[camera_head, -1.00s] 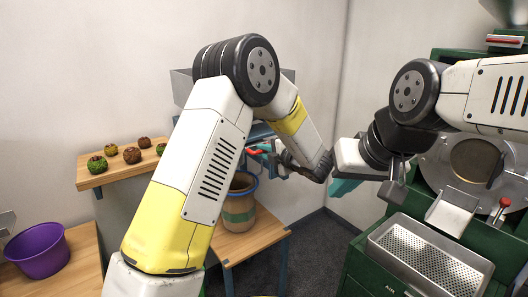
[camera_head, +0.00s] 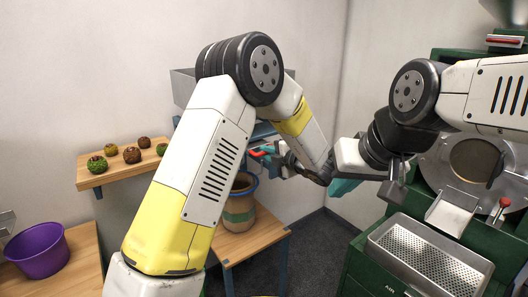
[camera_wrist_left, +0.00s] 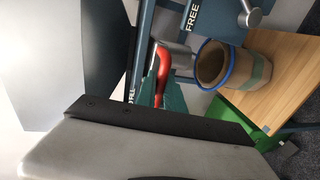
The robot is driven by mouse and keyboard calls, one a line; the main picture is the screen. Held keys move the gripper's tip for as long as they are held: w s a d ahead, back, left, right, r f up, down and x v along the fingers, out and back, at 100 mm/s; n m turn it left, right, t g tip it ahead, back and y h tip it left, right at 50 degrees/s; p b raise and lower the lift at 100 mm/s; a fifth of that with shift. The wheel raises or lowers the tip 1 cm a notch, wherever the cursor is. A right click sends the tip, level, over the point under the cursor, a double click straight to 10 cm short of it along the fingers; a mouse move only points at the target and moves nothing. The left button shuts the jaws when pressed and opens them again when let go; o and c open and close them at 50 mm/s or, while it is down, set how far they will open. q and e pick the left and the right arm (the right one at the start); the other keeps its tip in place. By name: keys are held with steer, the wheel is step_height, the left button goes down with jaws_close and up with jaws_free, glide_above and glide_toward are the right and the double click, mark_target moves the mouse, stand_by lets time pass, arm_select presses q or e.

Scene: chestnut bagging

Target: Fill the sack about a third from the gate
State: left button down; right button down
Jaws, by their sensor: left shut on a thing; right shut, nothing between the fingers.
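The sack (camera_head: 239,210) is tan with a green band and a blue rim. It stands upright on a low wooden bench under the hopper, and also shows in the left wrist view (camera_wrist_left: 234,68). Its visible inside looks empty, but the bottom is hidden. My left gripper (camera_head: 275,161) is shut on the red gate handle (camera_head: 262,152), beside and above the sack. In the left wrist view the red handle (camera_wrist_left: 163,64) shows at the teal fingers (camera_wrist_left: 172,96). The gate's opening is hidden. My right gripper (camera_head: 345,186) is shut and empty, in the air right of the sack.
A purple bucket (camera_head: 38,251) stands on a bench at left. A wooden shelf (camera_head: 90,181) holds several green and brown burrs. A green machine with a perforated metal tray (camera_head: 425,262) stands at right. My left arm blocks much of the middle.

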arm_select(q)
steer(key=v, duration=0.2)
steer(key=shift+s+d+f, duration=0.15)
steer(key=shift+s+f, duration=0.05)
steer(key=shift+s, duration=0.05)
steer(key=c, duration=1.5)
jaws_free()
steer(key=shift+o, duration=0.2)
steer(key=v, duration=0.7)
steer(key=shift+s+d, duration=0.25)
steer(key=shift+s, duration=0.05)
